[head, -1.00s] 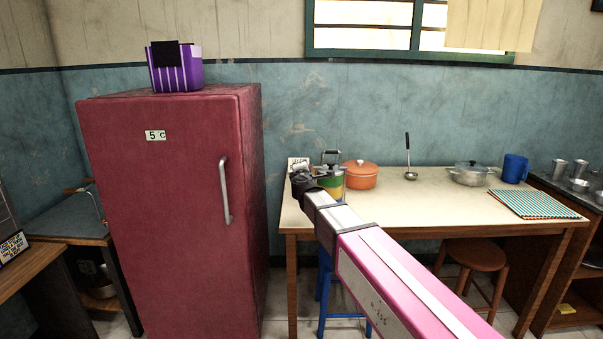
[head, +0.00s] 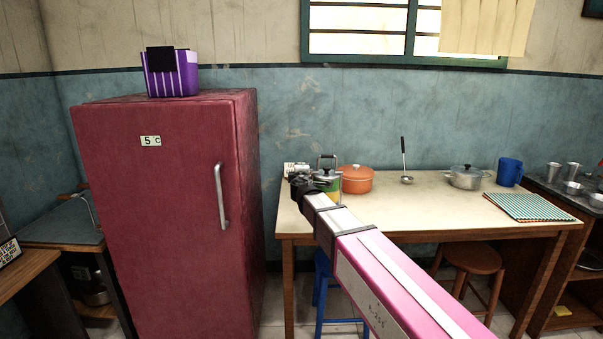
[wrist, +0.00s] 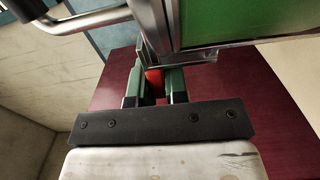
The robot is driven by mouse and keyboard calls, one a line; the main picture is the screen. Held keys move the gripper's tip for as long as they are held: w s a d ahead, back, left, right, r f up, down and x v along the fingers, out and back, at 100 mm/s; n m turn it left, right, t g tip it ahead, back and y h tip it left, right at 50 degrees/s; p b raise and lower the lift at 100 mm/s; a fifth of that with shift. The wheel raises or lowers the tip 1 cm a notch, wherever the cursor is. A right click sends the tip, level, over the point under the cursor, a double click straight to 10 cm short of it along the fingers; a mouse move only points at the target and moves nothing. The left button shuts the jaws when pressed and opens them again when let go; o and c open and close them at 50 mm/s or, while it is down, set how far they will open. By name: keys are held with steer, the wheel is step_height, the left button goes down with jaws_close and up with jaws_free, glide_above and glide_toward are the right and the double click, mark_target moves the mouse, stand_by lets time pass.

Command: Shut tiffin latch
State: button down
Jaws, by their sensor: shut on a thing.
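The tiffin (head: 333,184) stands at the left end of the table, with a green and yellow body, metal lid and dark carrying handle on top. My gripper (head: 299,184) is at its left side and, with my arm, hides part of it. In the wrist view the tiffin's green wall (wrist: 215,20) with metal trim fills the top right. A metal latch strip (wrist: 155,25) runs along its side. My gripper's fingers (wrist: 153,84) are shut on a small red part (wrist: 154,80) at the latch, close beside the tiffin wall. The latch's exact closure is hard to see.
An orange pot (head: 357,180) stands just right of the tiffin. A maroon fridge (head: 160,220) stands left of the table.

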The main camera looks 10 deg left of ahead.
steer(key=c, duration=1.1)
jaws_free()
steer(key=v, duration=1)
steer(key=shift+s+d, duration=0.1)
steer(key=shift+s, duration=0.25)
